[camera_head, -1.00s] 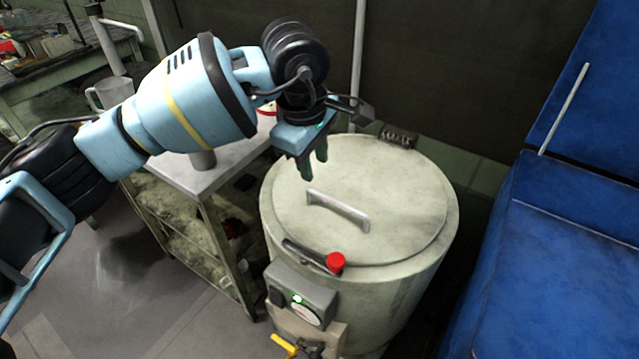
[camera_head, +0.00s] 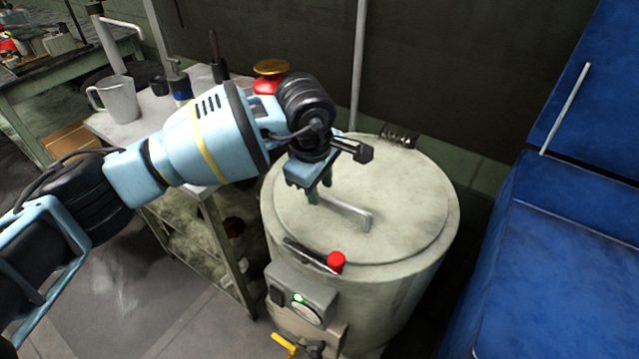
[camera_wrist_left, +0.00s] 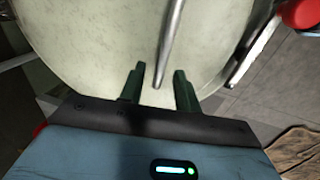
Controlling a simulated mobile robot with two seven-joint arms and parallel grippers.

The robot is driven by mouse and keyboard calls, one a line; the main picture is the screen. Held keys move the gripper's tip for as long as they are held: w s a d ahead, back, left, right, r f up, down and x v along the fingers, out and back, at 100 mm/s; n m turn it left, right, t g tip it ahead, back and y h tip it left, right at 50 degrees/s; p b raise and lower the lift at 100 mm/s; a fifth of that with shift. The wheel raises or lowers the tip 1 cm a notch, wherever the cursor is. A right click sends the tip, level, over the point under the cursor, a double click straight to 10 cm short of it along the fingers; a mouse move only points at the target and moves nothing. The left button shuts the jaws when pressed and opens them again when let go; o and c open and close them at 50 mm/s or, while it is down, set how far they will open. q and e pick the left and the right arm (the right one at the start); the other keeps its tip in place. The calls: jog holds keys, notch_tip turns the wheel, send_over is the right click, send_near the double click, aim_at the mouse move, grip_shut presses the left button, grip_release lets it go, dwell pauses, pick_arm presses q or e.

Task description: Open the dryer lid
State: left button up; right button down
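The dryer is a round pale metal drum (camera_head: 400,285) with a flat lid (camera_head: 410,200) that lies shut on it. A grey bar handle (camera_head: 352,212) stands on the lid, and a hinge (camera_head: 397,140) is at its back. My left gripper (camera_head: 320,195) is over the lid at the handle's left end, which it partly hides. My right gripper is not in view.
A red knob (camera_head: 336,262) sits at the lid's front edge, above a grey control box (camera_head: 300,293) and a yellow lever (camera_head: 284,343). A table with a mug (camera_head: 117,100) stands left. A blue cabinet (camera_head: 560,260) stands close on the right.

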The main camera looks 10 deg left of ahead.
pick_arm(q)
jog(key=shift+c, duration=0.4)
grip_shut()
jog(key=shift+r, duration=0.1)
